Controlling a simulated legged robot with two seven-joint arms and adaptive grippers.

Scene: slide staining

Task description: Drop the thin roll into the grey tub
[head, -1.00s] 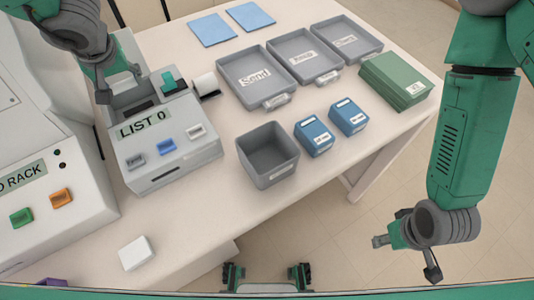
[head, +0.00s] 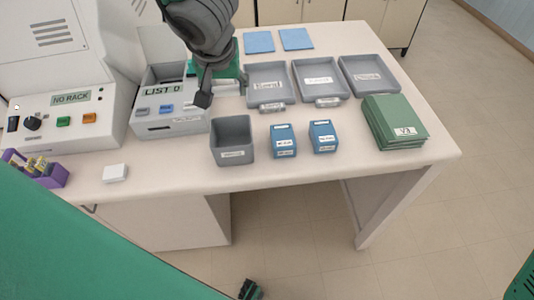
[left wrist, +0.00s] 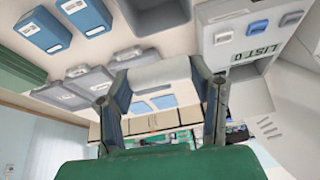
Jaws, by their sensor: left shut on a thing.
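My left gripper (head: 205,92) is above the front of the LIST 0 machine, just left of and behind the grey tub. In the left wrist view, its two fingers (left wrist: 162,80) are shut on a pale whitish roll (left wrist: 158,74), held crosswise between the fingertips.
The LIST 0 machine (head: 165,122) is left of the tub. Two blue boxes (head: 283,146) stand to its right. A white block (head: 115,173) lies front left.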

